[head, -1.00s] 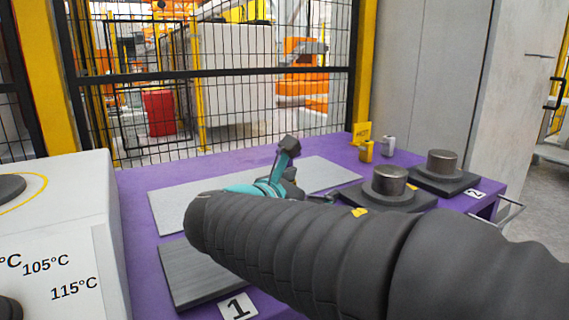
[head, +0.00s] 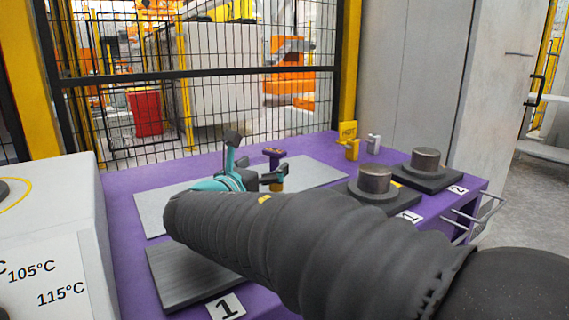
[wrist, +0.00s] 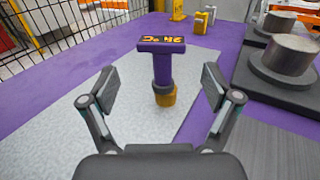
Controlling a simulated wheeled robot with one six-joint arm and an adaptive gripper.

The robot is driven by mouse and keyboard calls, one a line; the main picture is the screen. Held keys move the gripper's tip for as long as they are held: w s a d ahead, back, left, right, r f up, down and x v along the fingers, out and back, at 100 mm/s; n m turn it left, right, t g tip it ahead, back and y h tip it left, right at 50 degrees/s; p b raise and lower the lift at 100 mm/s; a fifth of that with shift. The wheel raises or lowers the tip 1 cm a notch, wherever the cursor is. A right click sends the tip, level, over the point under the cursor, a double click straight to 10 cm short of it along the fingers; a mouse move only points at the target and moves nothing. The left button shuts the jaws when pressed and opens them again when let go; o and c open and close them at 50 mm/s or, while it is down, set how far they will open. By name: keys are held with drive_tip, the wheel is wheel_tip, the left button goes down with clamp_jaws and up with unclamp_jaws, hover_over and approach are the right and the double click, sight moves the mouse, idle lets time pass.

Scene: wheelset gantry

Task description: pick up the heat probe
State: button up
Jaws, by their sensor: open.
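The heat probe (wrist: 162,66) stands upright on the light grey mat (wrist: 120,122), with a purple T-shaped body, a lit temperature display on top and an orange-brown lower end. In the head view the probe (head: 274,153) shows just behind my gripper, its lower part partly hidden by a finger. My gripper (wrist: 158,88) is open and empty. Its fingers are spread to the left and right of the probe in the wrist picture, with the probe between them but apart from both and seemingly a little ahead.
Two dark plates with metal cylinders (head: 375,179) (head: 425,159) stand at right. A yellow block (head: 352,150), a grey block (head: 373,144) and a yellow HOT sign (head: 348,130) stand behind. A grey plate (head: 195,281) lies in front. A mesh fence (head: 200,100) bounds the back.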

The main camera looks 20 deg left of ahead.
sight(272, 159)
drive_tip(key=w, duration=0.2)
drive_tip(key=w+d, duration=0.1)
drive_tip(key=w, duration=0.2)
drive_tip(key=shift+r, duration=0.1)
drive_tip(key=c, duration=1.4)
